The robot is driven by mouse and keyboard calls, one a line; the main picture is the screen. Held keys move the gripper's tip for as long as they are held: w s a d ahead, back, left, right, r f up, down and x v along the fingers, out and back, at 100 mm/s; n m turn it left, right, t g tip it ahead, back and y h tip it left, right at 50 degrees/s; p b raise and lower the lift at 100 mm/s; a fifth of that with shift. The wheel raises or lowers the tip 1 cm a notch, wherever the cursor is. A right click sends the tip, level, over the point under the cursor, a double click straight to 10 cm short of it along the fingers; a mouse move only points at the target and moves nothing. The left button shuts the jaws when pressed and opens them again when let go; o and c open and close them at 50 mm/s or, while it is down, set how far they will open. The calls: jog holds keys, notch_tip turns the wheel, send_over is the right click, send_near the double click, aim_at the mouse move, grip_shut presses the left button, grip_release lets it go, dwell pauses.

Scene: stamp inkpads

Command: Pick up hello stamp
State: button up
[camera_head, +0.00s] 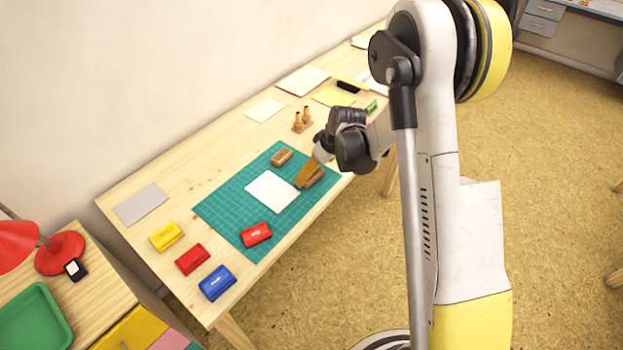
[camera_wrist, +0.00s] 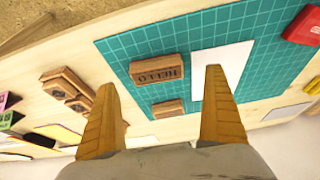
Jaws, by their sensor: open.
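The hello stamp (camera_wrist: 158,70) is a wooden block on the green cutting mat (camera_wrist: 120,52). Its dark HELLO lettering faces the wrist camera. In the head view the hello stamp (camera_head: 316,180) is partly hidden behind my gripper (camera_head: 306,172). In the wrist view my gripper (camera_wrist: 160,80) is open, its two orange-brown fingers wide apart. The stamp appears between and beyond the fingertips, with nothing held. Whether the fingers touch it cannot be told. A smaller wooden stamp (camera_wrist: 167,108) lies beside it on the mat.
White paper (camera_head: 272,191) lies on the mat beside the stamps. Wooden stamps (camera_head: 302,120) stand farther back.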

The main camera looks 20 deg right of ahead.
jog(key=b+x, duration=0.1)
jog(key=x, duration=0.1)
jog(key=b+x, duration=0.1)
jog(key=x, duration=0.2)
jog(key=shift+w+d+f, duration=0.1)
jog(key=shift+d, duration=0.1)
jog(key=shift+c, duration=0.3)
jog(key=c, duration=1.2)
jog(key=v, duration=0.1)
jog(key=p+v, duration=0.1)
jog(key=v, duration=0.1)
jog(key=w+p+v, duration=0.1)
jog(key=v, duration=0.1)
jog(key=shift+s+r, duration=0.1)
jog(key=shift+r, duration=0.3)
jog(key=s+d+r+p, duration=0.1)
jog(key=s+d+r, duration=0.1)
jog(key=s+d+r+p, duration=0.1)
jog(key=s+d+r, duration=0.1)
jog(key=d, duration=0.1)
jog(key=s+d+r+p, duration=0.1)
jog(key=s+d+r, duration=0.1)
jog(key=d, duration=0.1)
jog(key=shift+d, duration=0.25)
